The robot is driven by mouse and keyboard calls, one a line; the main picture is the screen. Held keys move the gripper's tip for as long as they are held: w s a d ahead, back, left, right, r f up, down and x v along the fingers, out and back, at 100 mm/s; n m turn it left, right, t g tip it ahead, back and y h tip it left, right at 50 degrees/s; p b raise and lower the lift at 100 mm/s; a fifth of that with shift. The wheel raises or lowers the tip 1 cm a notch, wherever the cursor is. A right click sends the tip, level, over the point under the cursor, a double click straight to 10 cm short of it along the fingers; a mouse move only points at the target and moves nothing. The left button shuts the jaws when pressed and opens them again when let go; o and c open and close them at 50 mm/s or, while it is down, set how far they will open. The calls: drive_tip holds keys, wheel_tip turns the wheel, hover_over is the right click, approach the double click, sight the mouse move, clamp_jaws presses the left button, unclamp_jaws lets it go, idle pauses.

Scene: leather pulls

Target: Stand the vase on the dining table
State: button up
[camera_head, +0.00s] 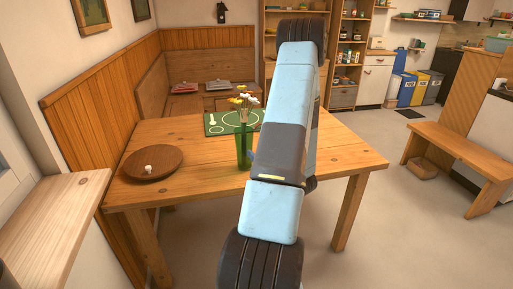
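A green glass vase (244,152) holding white and yellow flowers shows just left of my arm. It looks upright, over the front middle part of the wooden dining table (200,187). I cannot tell whether its base touches the tabletop. My arm covers the space right beside the vase and part of the table. My gripper does not show, so I cannot tell whether it holds the vase.
A green placemat (222,124) lies behind the vase. A corner bench (105,95) borders the table's left and back. The table's right part is clear. Another bench (458,152) stands right.

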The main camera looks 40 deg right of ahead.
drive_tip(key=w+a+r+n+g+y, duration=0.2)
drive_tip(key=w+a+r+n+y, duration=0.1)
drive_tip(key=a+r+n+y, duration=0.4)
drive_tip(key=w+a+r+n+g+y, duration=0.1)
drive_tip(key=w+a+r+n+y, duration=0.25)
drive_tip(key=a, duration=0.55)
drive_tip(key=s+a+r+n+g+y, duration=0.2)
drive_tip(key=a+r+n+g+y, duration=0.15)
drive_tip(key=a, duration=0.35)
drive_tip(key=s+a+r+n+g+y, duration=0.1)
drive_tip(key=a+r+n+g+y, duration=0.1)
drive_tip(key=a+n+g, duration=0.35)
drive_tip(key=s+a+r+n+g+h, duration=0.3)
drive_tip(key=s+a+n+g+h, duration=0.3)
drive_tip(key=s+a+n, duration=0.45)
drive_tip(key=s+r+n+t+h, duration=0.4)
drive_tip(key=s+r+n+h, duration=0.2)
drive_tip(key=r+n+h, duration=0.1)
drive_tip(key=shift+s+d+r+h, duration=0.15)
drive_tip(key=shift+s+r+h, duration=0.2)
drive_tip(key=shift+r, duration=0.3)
